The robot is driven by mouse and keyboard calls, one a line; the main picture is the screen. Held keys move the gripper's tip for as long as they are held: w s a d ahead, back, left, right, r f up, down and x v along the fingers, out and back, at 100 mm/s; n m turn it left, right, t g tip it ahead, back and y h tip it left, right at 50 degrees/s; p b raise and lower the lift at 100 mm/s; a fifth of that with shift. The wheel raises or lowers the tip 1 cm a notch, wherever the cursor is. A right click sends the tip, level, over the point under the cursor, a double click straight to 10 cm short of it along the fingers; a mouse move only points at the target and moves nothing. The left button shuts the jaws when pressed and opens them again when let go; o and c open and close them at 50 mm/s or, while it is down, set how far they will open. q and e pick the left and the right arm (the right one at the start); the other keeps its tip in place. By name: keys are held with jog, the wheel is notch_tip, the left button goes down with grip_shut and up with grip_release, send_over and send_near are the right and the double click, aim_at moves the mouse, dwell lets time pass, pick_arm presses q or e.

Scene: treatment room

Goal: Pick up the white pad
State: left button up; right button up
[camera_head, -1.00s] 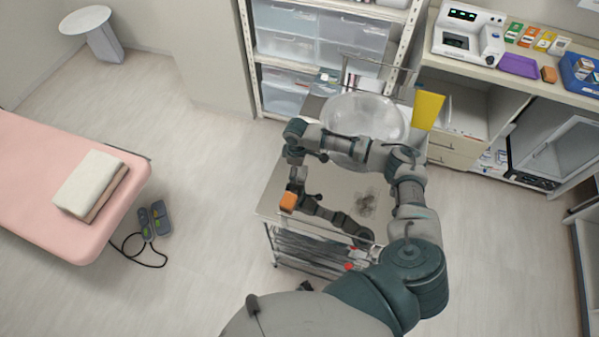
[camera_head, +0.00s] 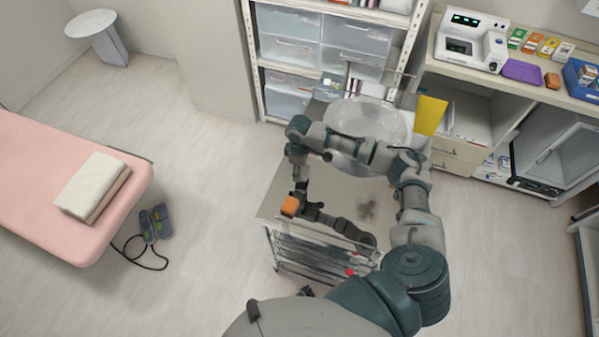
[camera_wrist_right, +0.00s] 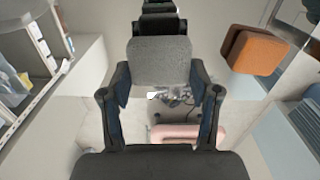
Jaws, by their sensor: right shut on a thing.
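The white pad (camera_wrist_right: 160,60), a pale grey-white block with rounded corners, shows in the right wrist view between the fingers of my right gripper (camera_wrist_right: 160,86). The gripper is shut on it, with a finger against each side. In the head view my right arm arches over the steel cart (camera_head: 272,207), and its wrist hangs down near the cart's left part. The pad cannot be made out there. My left gripper is not in view.
An orange block (camera_head: 290,205) sits on the cart beside my right gripper; it also shows in the right wrist view (camera_wrist_right: 258,50). A clear basin (camera_head: 365,122) stands at the cart's back.

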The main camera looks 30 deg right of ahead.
jog(key=s+d, duration=0.1)
jog(key=s, duration=0.3)
jog(key=s+d+r, duration=0.1)
jog(key=s+d, duration=0.1)
jog(key=s, duration=0.3)
jog(key=s+d, duration=0.2)
jog(key=s, duration=0.3)
jog(key=shift+r, duration=0.4)
jog(key=shift+s+r, duration=0.1)
jog(key=shift+s, duration=0.5)
jog(key=shift+o, duration=0.3)
